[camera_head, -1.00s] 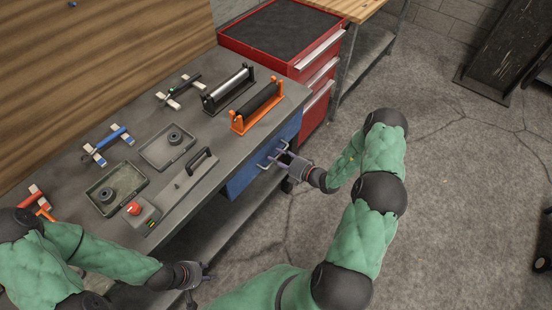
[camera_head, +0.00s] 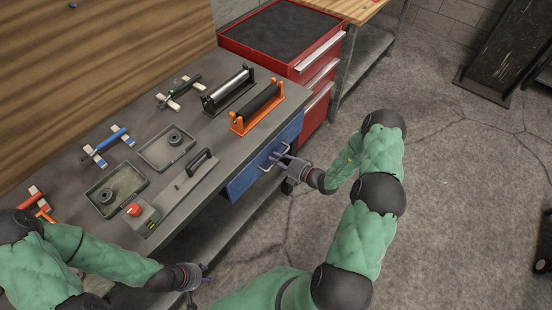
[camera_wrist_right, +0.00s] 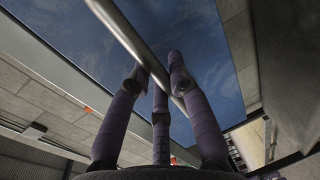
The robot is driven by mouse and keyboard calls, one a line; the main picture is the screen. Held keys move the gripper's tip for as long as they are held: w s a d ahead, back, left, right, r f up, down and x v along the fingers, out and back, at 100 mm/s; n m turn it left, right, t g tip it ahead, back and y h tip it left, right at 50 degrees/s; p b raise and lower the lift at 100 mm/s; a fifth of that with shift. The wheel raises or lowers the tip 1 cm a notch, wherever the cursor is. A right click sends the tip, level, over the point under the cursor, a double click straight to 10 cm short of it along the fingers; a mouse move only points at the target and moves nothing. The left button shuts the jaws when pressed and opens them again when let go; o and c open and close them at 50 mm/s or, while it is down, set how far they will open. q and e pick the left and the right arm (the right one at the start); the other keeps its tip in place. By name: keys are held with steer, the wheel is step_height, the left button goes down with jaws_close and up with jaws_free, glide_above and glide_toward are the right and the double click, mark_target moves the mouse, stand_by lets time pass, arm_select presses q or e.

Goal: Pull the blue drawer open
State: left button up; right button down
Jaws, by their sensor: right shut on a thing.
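The blue drawer (camera_head: 241,183) is under the right end of the grey workbench, and its front looks flush with the bench. Its silver bar handle (camera_wrist_right: 122,32) crosses the right wrist view in front of the blue face (camera_wrist_right: 215,48). My right gripper (camera_head: 278,160) is at the handle with its fingers shut on the bar; the fingers also show around it in the right wrist view (camera_wrist_right: 158,82). My left gripper (camera_head: 207,273) hangs past the bench's front edge at the bottom, away from the drawer. Its fingers are too small to judge.
The workbench (camera_head: 70,168) holds grey trays (camera_head: 166,164), an orange roller stand (camera_head: 237,124), a black roller stand (camera_head: 209,104) and a red-button box (camera_head: 150,221). A red cabinet (camera_head: 310,72) stands beyond the drawer. The floor (camera_head: 450,190) is clear in front.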

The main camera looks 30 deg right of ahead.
steer(key=f+p+v, duration=0.1)
steer(key=f+v, duration=0.1)
steer(key=v, duration=0.9)
steer(key=s+f+p+v, duration=0.1)
steer(key=f+p+v, duration=0.1)
steer(key=v, duration=0.9)
steer(key=shift+s+d+f+p, duration=0.25)
steer(key=shift+s+f+p, duration=0.05)
steer(key=shift+f, duration=0.05)
steer(key=c, duration=1.1)
jaws_free()
steer(key=shift+c, duration=0.2)
steer(key=v, duration=1.2)
